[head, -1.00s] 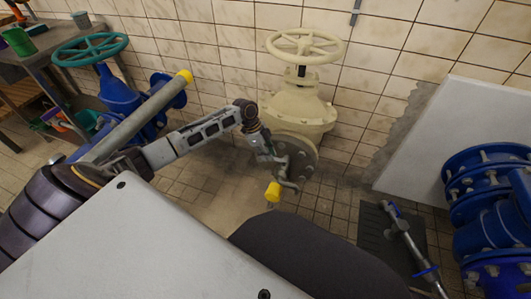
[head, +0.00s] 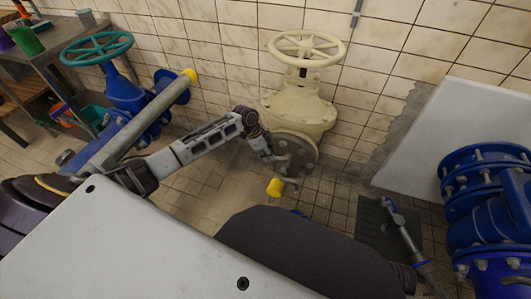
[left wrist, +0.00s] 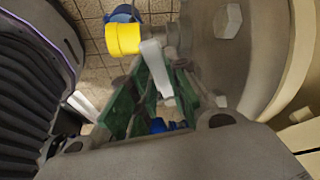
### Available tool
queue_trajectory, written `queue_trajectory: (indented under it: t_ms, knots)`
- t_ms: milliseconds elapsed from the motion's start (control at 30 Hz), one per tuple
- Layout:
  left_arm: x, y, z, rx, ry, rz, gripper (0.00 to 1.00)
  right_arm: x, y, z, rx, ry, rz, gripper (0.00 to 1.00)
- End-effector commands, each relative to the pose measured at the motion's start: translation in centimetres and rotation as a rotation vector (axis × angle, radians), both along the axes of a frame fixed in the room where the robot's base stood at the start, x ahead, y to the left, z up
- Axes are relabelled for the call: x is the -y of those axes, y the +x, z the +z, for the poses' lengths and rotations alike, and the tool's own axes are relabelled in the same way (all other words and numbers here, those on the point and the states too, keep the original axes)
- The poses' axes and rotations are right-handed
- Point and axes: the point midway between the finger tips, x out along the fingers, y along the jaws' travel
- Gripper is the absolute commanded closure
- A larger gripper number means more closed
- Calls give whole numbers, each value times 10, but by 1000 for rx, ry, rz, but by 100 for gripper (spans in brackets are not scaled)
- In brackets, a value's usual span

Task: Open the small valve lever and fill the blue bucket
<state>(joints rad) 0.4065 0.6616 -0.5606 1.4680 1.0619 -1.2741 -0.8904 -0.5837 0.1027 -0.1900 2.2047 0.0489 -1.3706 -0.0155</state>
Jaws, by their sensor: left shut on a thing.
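The small valve sits low on the flange of the cream valve, with a yellow cap (head: 275,188) at its outer end. The yellow cap (left wrist: 122,38) is also in the left wrist view. My left gripper (head: 277,162) is at the small valve. In the left wrist view, my left gripper's green-padded fingers (left wrist: 155,95) are shut on the pale grey lever (left wrist: 155,68), whose upper end stands out beside the cap. A blue thing (head: 298,212), perhaps the bucket, shows only slightly above my dark body part; most of it is hidden. My right gripper is not in view.
The cream valve (head: 300,100) with its handwheel stands against the tiled wall. A blue valve with a teal handwheel (head: 95,48) is at left. Large blue flanges (head: 485,195) and a leaning white panel (head: 430,140) are at right. A grey rod (head: 405,235) lies over a dark mat.

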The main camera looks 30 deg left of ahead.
Motion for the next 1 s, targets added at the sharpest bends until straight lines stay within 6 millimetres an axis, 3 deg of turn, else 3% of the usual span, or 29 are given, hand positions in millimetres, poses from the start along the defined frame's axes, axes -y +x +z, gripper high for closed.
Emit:
queue_trajectory:
  t_ms: [167,200,367,767,1000]
  knots:
    - [-1,0,-1,-2,2,0,100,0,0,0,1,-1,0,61]
    - [-1,0,-1,-2,2,0,81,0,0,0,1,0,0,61]
    - [-1,0,0,-1,1,0,61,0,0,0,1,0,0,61]
    - [-1,0,1,0,0,0,61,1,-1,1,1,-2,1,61]
    - [-7,-2,15,1,1,0,61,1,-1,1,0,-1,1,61]
